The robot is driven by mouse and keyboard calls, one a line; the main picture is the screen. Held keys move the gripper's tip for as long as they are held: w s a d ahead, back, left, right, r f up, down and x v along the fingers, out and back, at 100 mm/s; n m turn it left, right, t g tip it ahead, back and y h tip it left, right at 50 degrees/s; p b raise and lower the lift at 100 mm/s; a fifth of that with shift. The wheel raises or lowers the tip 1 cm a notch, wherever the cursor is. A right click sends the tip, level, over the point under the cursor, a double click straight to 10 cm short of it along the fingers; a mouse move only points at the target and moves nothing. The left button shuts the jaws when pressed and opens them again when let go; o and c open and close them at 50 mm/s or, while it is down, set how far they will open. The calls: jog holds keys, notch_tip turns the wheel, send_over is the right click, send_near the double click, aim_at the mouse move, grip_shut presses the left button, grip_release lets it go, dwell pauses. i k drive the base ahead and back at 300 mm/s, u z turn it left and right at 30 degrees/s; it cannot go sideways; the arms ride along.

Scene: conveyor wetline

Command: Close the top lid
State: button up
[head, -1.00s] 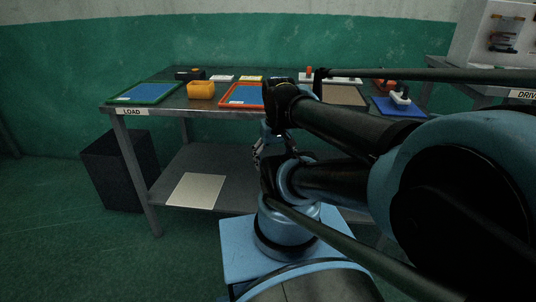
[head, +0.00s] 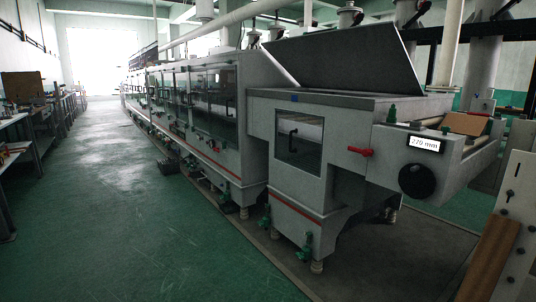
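The top lid (head: 345,60) is a dark grey panel on the near end module of the long wetline machine (head: 205,100). It stands raised and tilted up at the back of the module's top, so the lid is open. The module's top rim (head: 330,98) shows beneath it. No part of my gripper or arm is in the present head view, so I cannot see its state.
A grey end unit with a black knob (head: 416,181), a red handle (head: 361,152) and a "270 mm" display (head: 424,144) is at the right. Green floor (head: 130,220) lies open along the machine's left. Benches (head: 30,130) line the far left.

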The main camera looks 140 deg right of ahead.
aim_at(374, 58)
jog(key=z, duration=5.4)
jog(key=i, duration=1.7)
jog(key=z, duration=0.2)
